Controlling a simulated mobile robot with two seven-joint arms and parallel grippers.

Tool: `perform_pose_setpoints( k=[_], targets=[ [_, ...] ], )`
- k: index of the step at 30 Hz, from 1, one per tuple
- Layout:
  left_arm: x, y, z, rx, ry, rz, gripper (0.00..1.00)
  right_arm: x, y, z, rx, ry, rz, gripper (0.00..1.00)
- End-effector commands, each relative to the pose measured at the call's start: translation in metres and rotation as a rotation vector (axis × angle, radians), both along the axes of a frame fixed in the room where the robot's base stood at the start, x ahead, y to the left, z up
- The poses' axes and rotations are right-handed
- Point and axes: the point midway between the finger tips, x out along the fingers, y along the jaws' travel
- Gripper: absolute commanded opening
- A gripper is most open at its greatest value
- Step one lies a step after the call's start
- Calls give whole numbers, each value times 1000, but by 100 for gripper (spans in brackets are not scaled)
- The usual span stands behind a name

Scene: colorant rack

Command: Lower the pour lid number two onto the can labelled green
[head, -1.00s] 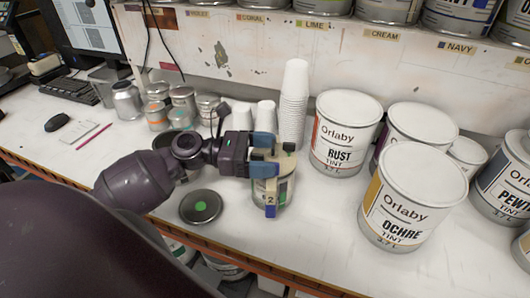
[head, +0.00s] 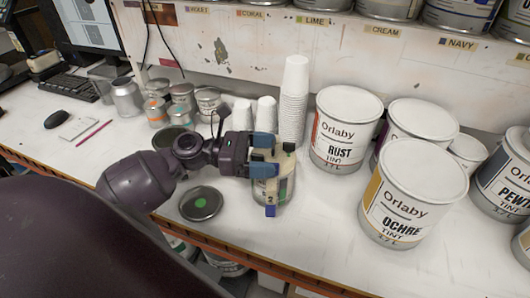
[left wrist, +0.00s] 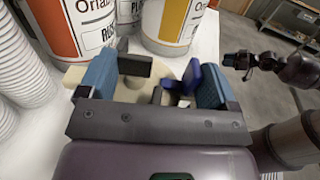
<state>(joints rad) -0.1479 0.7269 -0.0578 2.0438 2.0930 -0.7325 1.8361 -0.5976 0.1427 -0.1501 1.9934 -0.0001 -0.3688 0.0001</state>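My left gripper (head: 262,155) is at the middle of the bench, its blue fingers spread wide on either side of the cream pour lid (head: 286,166). It appears shut on the lid. A dark blue tab at the lid's front hangs below a "2". In the left wrist view the lid (left wrist: 160,70) shows between the fingers (left wrist: 155,82), with a black block and a dark blue block against them. A pale can (head: 284,192) is directly below, largely hidden; its label is unreadable. I cannot tell whether the lid touches its rim. My right gripper (left wrist: 240,62) is small at the right.
A dark round lid with a green dot (head: 201,203) lies near the front edge. The rust can (head: 345,130) and ochre can (head: 410,195) stand to the right. Stacked white cups (head: 294,95) stand behind. Small tins (head: 181,97) are at the back left.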

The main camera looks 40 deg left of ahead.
Motion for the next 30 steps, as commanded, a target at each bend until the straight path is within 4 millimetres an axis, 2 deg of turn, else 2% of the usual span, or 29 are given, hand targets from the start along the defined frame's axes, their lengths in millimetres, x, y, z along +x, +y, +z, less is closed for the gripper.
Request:
perform_pose_setpoints(
  k=[1, 3, 14, 30],
  targets=[
    [0, 0, 0, 0, 0, 0, 90, -2, 0, -1, 0, 5, -2, 43],
    [0, 0, 0, 0, 0, 0, 100, -4, -1, -3, 0, 10, -2, 43],
    [-4, 7, -1, 1, 3, 2, 100, -8, -1, -8, 0, 19, -4, 43],
    [-49, 81, -1, 1, 2, 1, 100, 2, 1, -12, 0, 0, 2, 43]
  ],
)
